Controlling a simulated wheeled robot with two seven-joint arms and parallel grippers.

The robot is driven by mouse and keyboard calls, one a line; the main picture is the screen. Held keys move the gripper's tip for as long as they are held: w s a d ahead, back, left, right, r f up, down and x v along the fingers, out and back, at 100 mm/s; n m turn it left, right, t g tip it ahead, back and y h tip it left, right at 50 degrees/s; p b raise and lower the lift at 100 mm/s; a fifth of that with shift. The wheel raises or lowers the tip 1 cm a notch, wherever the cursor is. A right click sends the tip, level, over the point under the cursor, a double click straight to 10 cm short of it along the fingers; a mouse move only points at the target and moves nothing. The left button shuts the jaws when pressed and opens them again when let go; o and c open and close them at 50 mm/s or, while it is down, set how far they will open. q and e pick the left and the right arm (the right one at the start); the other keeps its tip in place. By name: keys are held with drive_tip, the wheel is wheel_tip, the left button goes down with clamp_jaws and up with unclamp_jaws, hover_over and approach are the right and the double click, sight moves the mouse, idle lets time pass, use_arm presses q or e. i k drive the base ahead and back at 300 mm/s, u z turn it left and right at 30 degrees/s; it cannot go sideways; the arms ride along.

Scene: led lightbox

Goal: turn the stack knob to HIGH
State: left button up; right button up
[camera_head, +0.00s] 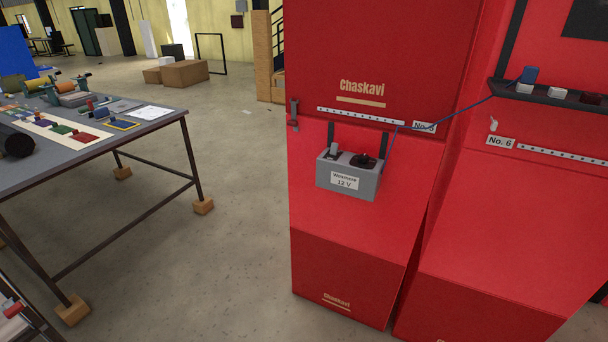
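A grey box (335,178) labelled "12 V" is mounted on the front of the left red cabinet. A black round knob (363,160) sits on the right of its top face, and a small light-grey block (334,150) stands on the left of it. No HIGH marking can be read, and which way the knob points is too small to tell. I cannot confirm that this is the stack knob. Neither of my grippers is in view.
A blue cable (450,113) runs from near the box to a dark shelf (560,96) with small blocks on the right cabinet (500,230). A work table (170,118) with parts stands at left. Open floor (235,250) lies between table and cabinets.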

sight(363, 158)
drive_tip(key=u, duration=0.2)
drive_tip(key=k, duration=0.5)
drive_tip(key=z, duration=0.7)
drive_tip(key=i, duration=0.65)
drive_tip(key=z, duration=0.7)
drive_tip(key=i, duration=0.8)
drive_tip(key=u, duration=0.7)
drive_tip(key=i, duration=0.65)
drive_tip(key=u, duration=0.6)
